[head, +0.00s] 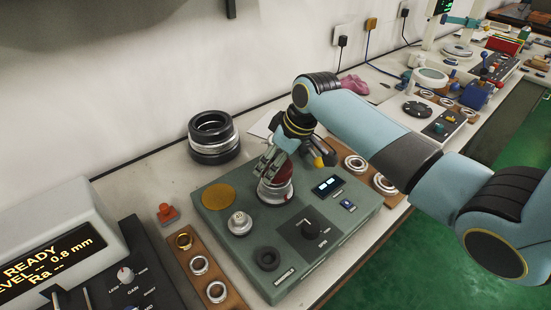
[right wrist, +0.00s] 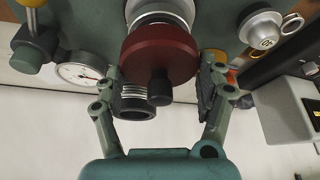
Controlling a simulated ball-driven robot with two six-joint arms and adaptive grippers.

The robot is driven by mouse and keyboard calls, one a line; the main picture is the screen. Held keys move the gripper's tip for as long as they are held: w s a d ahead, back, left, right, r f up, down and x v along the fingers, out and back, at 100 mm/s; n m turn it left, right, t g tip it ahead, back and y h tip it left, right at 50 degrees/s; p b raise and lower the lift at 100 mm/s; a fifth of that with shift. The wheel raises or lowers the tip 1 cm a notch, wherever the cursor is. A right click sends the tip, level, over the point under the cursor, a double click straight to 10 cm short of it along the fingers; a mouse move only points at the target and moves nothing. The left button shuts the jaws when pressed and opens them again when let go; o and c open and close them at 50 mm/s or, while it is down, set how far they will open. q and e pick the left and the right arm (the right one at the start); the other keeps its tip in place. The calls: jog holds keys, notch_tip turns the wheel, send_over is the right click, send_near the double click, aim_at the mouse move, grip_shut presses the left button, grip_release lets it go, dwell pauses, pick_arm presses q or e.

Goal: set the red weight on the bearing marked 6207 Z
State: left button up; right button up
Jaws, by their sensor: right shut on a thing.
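The red weight (head: 277,192) is a round red disc at the silver spindle on the green instrument box (head: 220,217). In the right wrist view the red weight (right wrist: 158,52) shows a black knob facing me, with silver rings behind it. My right gripper (head: 271,168) is at the weight, its fingers on either side and shut on it. The fingers also show in the right wrist view (right wrist: 160,80). Bearing rings lie on a brown board (head: 232,300) at left and another (head: 370,172) at right. Their markings are too small to read, so I cannot tell which is 6207 Z. My left gripper is out of view.
A stack of dark rings (head: 213,138) stands behind the box. A red-orange stamp-like piece (head: 167,212) and a grey display unit (head: 55,255) are at left. A yellow-black tool stands behind my gripper.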

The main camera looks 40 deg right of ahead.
jog(key=shift+f, duration=0.2)
dwell(0.7)
jog(key=shift+p, duration=0.55)
jog(key=shift+f, duration=0.6)
dwell(0.4)
jog(key=shift+p, duration=0.4)
dwell(0.9)
jog(key=o, duration=1.8)
jog(key=shift+c, duration=0.2)
jog(key=shift+s, duration=0.1)
jog(key=v, duration=1.2)
